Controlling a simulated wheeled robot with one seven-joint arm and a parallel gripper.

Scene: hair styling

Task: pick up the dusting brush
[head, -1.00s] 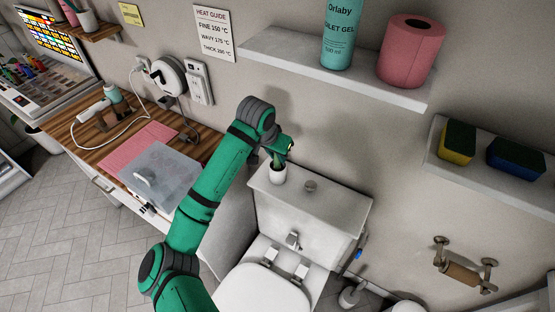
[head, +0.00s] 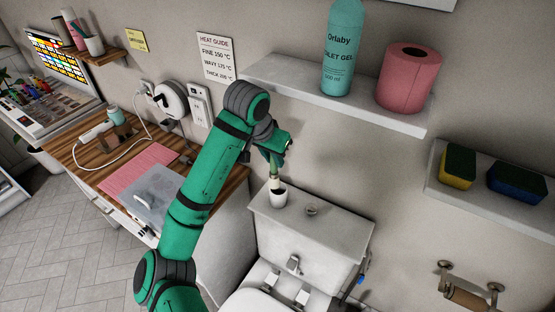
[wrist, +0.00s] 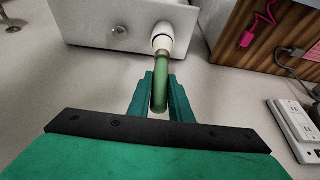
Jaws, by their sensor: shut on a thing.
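The dusting brush (head: 274,178) stands roughly upright over a white cup (head: 279,201) on the toilet tank lid. Its green handle (wrist: 160,85) lies between my fingers in the wrist view, and a pale part shows below the handle in the head view. My gripper (wrist: 161,90) is shut on the handle. In the head view my gripper (head: 279,150) is above the cup, and my wrist partly covers the handle. The brush's lower end is at or inside the cup mouth; I cannot tell how deep it is.
The tank lid (head: 340,222) has a round button right of the cup. A wall shelf (head: 300,88) with a teal gel bottle (head: 342,50) and pink roll (head: 408,78) is above right. A wooden counter (head: 85,155) with a clear-lidded box stands left.

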